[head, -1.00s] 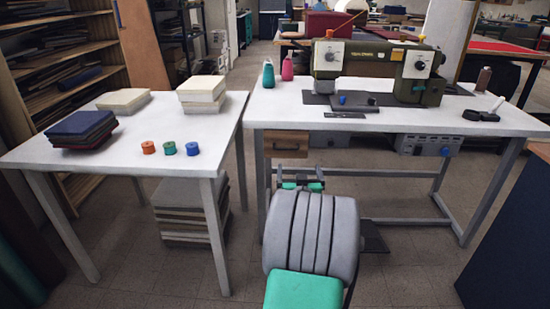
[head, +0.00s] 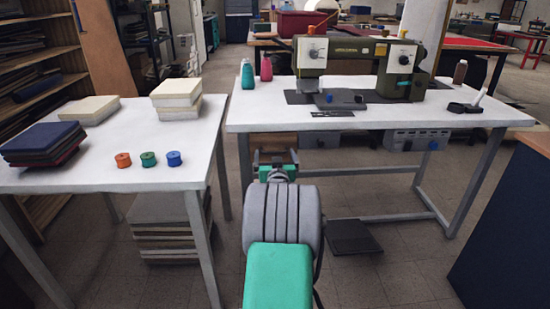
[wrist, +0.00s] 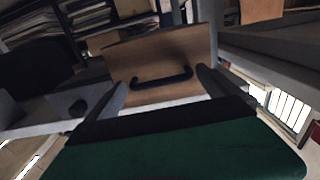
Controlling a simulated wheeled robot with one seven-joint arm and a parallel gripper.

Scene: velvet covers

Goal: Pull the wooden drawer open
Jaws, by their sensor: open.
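The wooden drawer (head: 262,140) hangs under the left end of the sewing table, and in the head view my gripper (head: 275,157) covers most of it. In the wrist view, the drawer's plain wooden front (wrist: 158,54) faces me and appears shut or nearly so; I cannot tell exactly. Its black bar handle (wrist: 162,82) lies across the front. My gripper is open, with one finger on each side of the handle in that view. Whether the fingertips reach around the handle or stop short of it, I cannot tell. Nothing is visibly held.
The white sewing table (head: 250,118) carries an olive sewing machine (head: 360,68). A blue-grey box (head: 415,139) hangs under it to the right. A second white table (head: 115,178) stands at left with cloth stacks and spools. A dark pedal (head: 353,236) lies on the floor.

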